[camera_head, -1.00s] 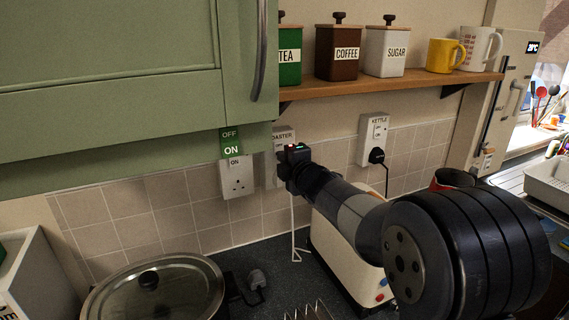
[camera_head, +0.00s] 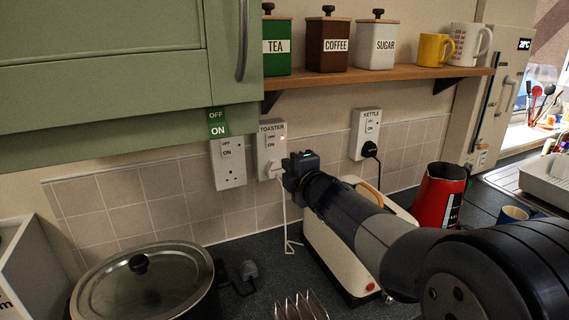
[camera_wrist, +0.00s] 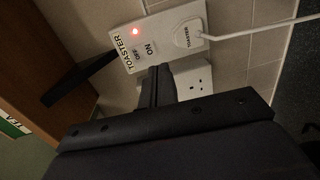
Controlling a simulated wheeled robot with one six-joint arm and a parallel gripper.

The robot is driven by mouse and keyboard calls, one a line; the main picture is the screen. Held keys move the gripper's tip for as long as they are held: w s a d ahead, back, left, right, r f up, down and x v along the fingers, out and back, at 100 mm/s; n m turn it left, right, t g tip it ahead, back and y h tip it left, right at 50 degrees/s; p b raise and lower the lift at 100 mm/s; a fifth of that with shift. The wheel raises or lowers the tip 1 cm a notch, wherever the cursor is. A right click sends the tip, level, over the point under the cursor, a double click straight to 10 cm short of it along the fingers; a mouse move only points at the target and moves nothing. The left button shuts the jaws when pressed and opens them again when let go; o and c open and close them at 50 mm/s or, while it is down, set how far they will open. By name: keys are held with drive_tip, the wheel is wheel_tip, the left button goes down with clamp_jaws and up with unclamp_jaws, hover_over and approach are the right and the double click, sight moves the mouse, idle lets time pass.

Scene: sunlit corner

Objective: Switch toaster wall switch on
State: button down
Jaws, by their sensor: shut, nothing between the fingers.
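The toaster wall switch (camera_head: 270,139) is on a white socket plate labelled TOASTER, left of centre on the wall. A small red light glows on this plate, and it shows in the wrist view too (camera_wrist: 135,31). A white plug with a white cord (camera_head: 285,215) sits in the plate's lower half. My gripper (camera_head: 289,172) is shut and empty, just right of and below the switch in the head view. In the wrist view its fingers (camera_wrist: 158,84) lie close below the OFF/ON rocker (camera_wrist: 145,50); I cannot tell whether they touch the plate.
An unplugged socket (camera_head: 228,163) is left of it and the KETTLE socket (camera_head: 366,133) is right. The cabinet (camera_head: 130,75) and the shelf (camera_head: 400,80) overhang. The cream toaster (camera_head: 335,250), lidded pot (camera_head: 150,280), wire rack (camera_head: 300,307) and red kettle (camera_head: 438,195) stand on the worktop.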

drive_tip(key=shift+f+b+v, duration=0.1)
drive_tip(key=shift+f+v, duration=0.1)
drive_tip(key=shift+v, duration=0.7)
drive_tip(key=shift+f+b+v, duration=0.1)
drive_tip(key=shift+f+v, duration=0.1)
drive_tip(key=shift+v, duration=0.7)
drive_tip(key=shift+f+b+v, duration=0.1)
drive_tip(key=shift+f+v, duration=0.1)
drive_tip(key=shift+v, duration=0.7)
